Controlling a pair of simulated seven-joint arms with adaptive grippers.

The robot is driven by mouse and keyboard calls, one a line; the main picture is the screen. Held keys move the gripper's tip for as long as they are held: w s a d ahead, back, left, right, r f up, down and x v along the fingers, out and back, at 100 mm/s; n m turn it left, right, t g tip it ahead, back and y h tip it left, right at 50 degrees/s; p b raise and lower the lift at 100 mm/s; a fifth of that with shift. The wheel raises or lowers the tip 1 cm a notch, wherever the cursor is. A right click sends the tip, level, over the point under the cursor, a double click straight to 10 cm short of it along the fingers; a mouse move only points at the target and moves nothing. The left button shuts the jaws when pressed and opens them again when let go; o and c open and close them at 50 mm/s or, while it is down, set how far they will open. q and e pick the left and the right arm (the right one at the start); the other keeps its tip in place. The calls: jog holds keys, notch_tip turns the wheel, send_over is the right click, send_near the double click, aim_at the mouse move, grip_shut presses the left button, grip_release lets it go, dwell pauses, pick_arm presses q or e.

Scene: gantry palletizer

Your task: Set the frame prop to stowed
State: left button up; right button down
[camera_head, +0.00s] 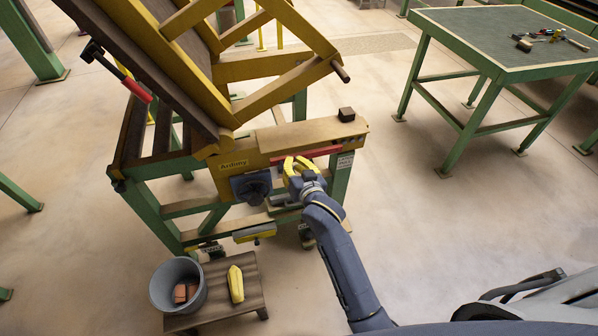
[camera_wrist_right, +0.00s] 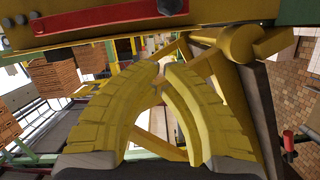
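A yellow machine carries a large tilted frame (camera_head: 185,60), raised at the left with diagonal yellow braces. I cannot tell for certain which part is the frame prop. A red bar (camera_head: 305,155) lies along the machine's front beam; in the wrist view the red bar (camera_wrist_right: 98,22) crosses the top with a dark bolt. My right gripper (camera_head: 297,161) is at the front beam, just below the red bar. In the wrist view its yellow fingertips (camera_wrist_right: 162,68) nearly meet, with nothing seen held between them; the red bar is beyond the tips. My left gripper is out of view.
A red-handled lever (camera_head: 137,89) sticks out at the machine's left. A low stand (camera_head: 215,309) holds a grey bucket (camera_head: 168,292) and a yellow object (camera_head: 235,284). A green table (camera_head: 485,40) with small tools stands at the right. Floor between is clear.

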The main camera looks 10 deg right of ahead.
jog(key=shift+v, duration=2.2)
notch_tip(320, 180, down, 21)
jog(key=s+a+n+g, duration=0.1)
jog(key=n+g, duration=0.2)
jog(key=s+d+f+n+g, duration=0.1)
jog(key=s+f+g, duration=0.1)
jog(key=s+f, duration=0.5)
jog(key=s+d+f+g, duration=0.1)
jog(key=s+f, duration=0.2)
jog(key=f, duration=0.9)
jog(key=s+d+f+g, duration=0.2)
jog(key=s+d+f, duration=0.1)
jog(key=s+f, duration=0.6)
jog(key=s+d+f+g, duration=0.25)
jog(key=s+f, duration=0.45)
jog(key=s, duration=0.5)
jog(key=s+d+f+g, duration=0.1)
jog(key=s+d, duration=0.1)
jog(key=s, duration=0.5)
jog(key=s+d+f+g+h, duration=0.1)
jog(key=s+d+f, duration=0.1)
jog(key=s, duration=0.5)
jog(key=s+d+f+n+g, duration=0.1)
jog(key=s+d+f, duration=0.1)
jog(key=s, duration=0.5)
jog(key=shift+d+f+h, duration=0.25)
jog(key=shift+d+h, duration=0.05)
jog(key=shift+d, duration=0.2)
